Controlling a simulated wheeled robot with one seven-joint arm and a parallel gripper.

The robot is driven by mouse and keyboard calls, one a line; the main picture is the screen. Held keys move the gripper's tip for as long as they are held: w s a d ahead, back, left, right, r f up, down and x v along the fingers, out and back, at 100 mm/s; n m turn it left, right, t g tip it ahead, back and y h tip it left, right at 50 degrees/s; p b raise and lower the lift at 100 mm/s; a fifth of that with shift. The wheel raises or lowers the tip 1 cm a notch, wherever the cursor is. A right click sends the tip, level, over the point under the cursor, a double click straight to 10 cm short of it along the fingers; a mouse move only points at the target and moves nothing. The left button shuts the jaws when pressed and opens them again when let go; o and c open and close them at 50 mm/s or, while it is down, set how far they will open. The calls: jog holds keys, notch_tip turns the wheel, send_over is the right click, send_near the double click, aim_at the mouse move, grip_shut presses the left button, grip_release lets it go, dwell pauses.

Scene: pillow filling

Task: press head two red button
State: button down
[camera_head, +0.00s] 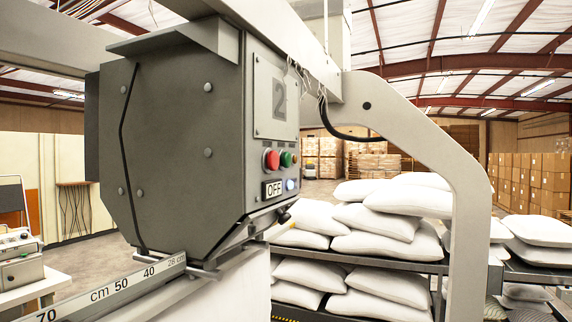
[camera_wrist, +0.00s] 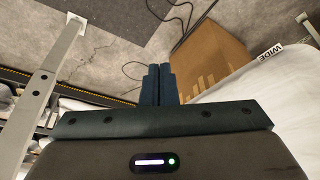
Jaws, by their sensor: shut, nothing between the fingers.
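In the head view a grey machine head stands close, with a "2" plate (camera_head: 279,94) on its panel. Below the plate are a red button (camera_head: 271,160) and a green button (camera_head: 286,159), side by side. My gripper (camera_wrist: 158,72) shows only in the wrist view. Its two dark fingers are together, with nothing between them, and point down over the floor. The red button is not in the wrist view, so the distance from my gripper to it cannot be told.
A pale curved frame arm (camera_head: 467,190) rises to the right of the head. White pillows (camera_head: 385,245) lie stacked on shelves behind it. A ruler rail (camera_head: 110,290) runs below the head. A cardboard box (camera_wrist: 212,50) and cables lie on the floor in the wrist view.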

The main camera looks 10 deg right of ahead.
jog(key=w+d+r+n+t+h, duration=0.3)
jog(key=w+d+r+t, duration=0.55)
jog(key=w+r, duration=0.6)
jog(key=w+d+r+n+t+h+b, duration=0.1)
jog(key=w+d+r+n+t, duration=0.25)
jog(key=r, duration=0.45)
jog(key=w+d+r+n+t, duration=0.2)
jog(key=d+r, duration=0.2)
jog(key=r, duration=0.3)
notch_tip(320, 180, up, 16)
jog(key=n+t+y, duration=0.6)
jog(key=n+y, duration=0.2)
jog(key=n, duration=0.7)
jog(key=s+a+f+n+g+y+b, duration=0.1)
jog(key=s+n+g+y, duration=0.3)
jog(key=n, duration=0.7)
jog(key=s+a+f+n+g+y, duration=0.1)
jog(key=s+a+n+g+y, duration=0.2)
jog(key=n+g+y, duration=0.5)
jog(key=a+n+g, duration=0.1)
jog(key=n, duration=0.3)
jog(key=shift+s+b, duration=0.4)
